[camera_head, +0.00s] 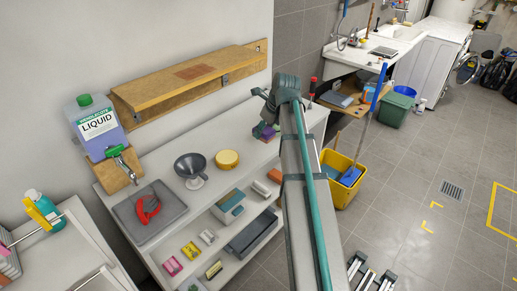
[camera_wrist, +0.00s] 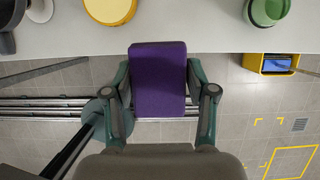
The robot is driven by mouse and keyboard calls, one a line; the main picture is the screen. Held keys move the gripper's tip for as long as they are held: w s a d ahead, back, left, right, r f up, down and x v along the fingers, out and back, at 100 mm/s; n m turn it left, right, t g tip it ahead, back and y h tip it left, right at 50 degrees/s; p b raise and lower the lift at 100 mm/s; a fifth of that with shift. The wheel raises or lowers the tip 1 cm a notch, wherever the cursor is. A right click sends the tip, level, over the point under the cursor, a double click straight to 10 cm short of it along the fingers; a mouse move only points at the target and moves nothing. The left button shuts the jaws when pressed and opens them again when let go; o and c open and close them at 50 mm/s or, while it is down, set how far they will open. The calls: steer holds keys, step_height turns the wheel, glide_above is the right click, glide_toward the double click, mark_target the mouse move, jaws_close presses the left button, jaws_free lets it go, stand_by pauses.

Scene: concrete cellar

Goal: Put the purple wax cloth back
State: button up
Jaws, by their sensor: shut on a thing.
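The purple wax cloth (camera_wrist: 158,80) is a flat, dark purple block with rounded corners in the wrist view. My gripper (camera_wrist: 158,92) is shut on it, with one teal finger against each side. In that view the cloth overlaps the front edge of the white counter (camera_wrist: 205,38); I cannot tell its height. In the head view a small purple patch (camera_head: 263,129) with teal beside it shows left of my arm; it may be the held cloth. My arm hides much of that area.
On the counter are a yellow round tin (camera_head: 227,159), a funnel (camera_head: 190,166) and a grey tray (camera_head: 128,220) with a red item. A wooden shelf (camera_head: 185,78) is above. Shelves below hold several small boxes. A yellow bucket (camera_head: 343,188) stands right. The floor beyond is open.

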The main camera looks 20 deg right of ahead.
steer(key=shift+f, duration=0.35)
steer(key=w+d+f+p, duration=0.3)
steer(key=w, duration=0.5)
steer(key=p, duration=0.1)
glide_toward(256, 142)
steer(key=shift+w+a+f, duration=0.35)
steer(key=shift+w+a, duration=0.25)
steer(key=shift+w, duration=0.15)
steer(key=shift+w+d+f, duration=0.1)
steer(key=shift+w+f, duration=0.25)
steer(key=shift+f, duration=0.2)
steer(key=shift+w+f+p, duration=0.15)
steer(key=shift+f+p, duration=0.8)
steer(key=shift+f, duration=0.85)
steer(key=shift+f, duration=0.2)
steer(key=o, duration=1)
steer(key=shift+r, duration=0.15)
